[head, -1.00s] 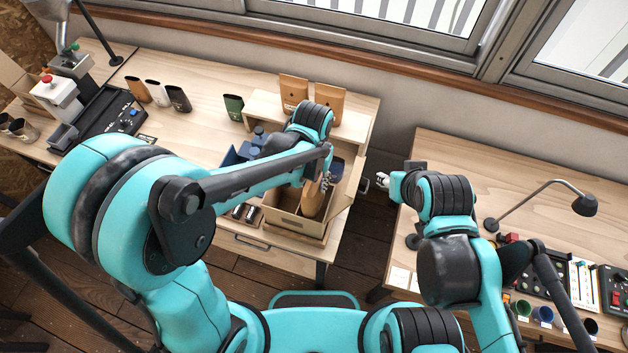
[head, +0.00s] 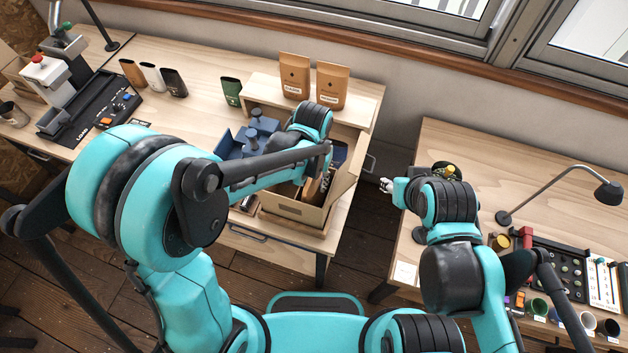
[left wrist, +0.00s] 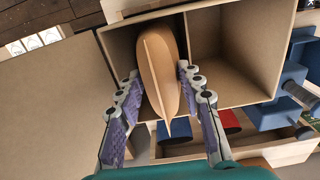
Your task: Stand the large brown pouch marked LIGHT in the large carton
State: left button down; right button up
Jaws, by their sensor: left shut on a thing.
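The large brown pouch (left wrist: 158,55) is between the two fingers of my left gripper (left wrist: 158,72), which is shut on it. In the left wrist view the pouch is seen from above, inside the left compartment of the open carton (left wrist: 240,60). A divider separates it from an empty-looking right compartment. I cannot tell whether the pouch touches the carton floor, and its LIGHT marking is not visible. In the head view the carton (head: 290,211) stands at the table's front right, partly hidden by my left arm. My right gripper (head: 386,186) is away from it, beside the right table.
Two brown pouches (head: 294,76) (head: 331,86) stand on a raised shelf behind the carton. A blue holder (head: 228,146) is left of the carton. Several small pouches (head: 173,82) stand further left. A gap separates this table from the right one (head: 480,160).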

pick_arm(q)
jog(key=shift+f, duration=0.15)
jog(key=c, duration=0.6)
grip_release()
jog(key=shift+r+p, duration=2.45)
jog(key=shift+r, duration=1.05)
